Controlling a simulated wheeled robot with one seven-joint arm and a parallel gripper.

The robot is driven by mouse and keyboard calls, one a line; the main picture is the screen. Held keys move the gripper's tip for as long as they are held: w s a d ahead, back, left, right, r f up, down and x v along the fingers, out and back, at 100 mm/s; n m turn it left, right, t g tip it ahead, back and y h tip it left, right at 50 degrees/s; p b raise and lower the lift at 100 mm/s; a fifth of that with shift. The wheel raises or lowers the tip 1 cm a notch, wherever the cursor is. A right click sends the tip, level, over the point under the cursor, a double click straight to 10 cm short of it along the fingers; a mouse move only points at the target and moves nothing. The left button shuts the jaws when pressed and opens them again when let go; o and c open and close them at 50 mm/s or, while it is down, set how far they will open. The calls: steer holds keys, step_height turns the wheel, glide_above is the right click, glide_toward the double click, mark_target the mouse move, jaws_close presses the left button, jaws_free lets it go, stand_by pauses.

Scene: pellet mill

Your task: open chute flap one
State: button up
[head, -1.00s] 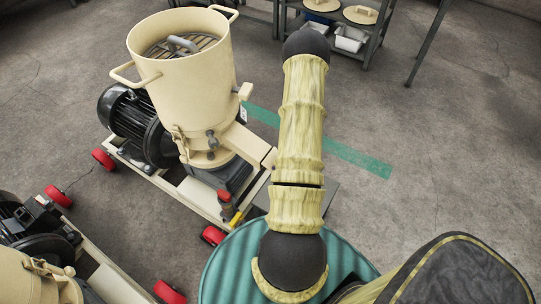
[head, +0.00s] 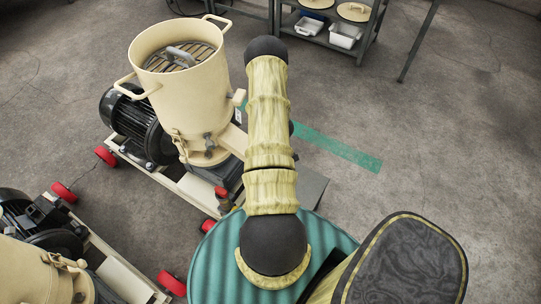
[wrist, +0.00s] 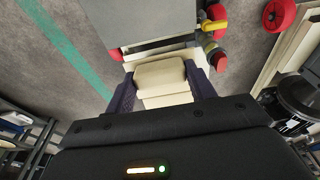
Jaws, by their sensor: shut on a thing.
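A cream pellet mill (head: 185,85) with an open hopper stands left of my arm in the head view. Its cream discharge chute (head: 233,141) slopes down to the right and passes behind my arm. In the wrist view, the dark fingers of my gripper (wrist: 160,72) are on both sides of a cream block-like part (wrist: 160,76), which looks like the chute flap, and are shut on it. A paler cream surface continues below it toward the palm. In the head view my arm hides the gripper and the flap. I cannot tell how far the flap is open.
A second mill (head: 35,270) stands at the lower left, with red casters near it. A shelf (head: 357,50) with white bins and round lids is at the back. A green floor stripe (head: 340,150) crosses clear concrete on the right.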

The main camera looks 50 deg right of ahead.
steer(key=o, duration=1.4)
steer(key=shift+r, duration=0.1)
steer(key=s+r+p, duration=0.1)
steer(key=r, duration=0.4)
steer(key=s+r+p, duration=0.1)
steer(key=r+p, duration=0.1)
steer(key=r, duration=0.4)
steer(key=s+r+p, duration=0.1)
steer(key=r, duration=0.5)
steer(key=shift+s+d+p, duration=0.1)
steer(key=shift+d+p, duration=0.1)
steer(key=shift+p, duration=0.1)
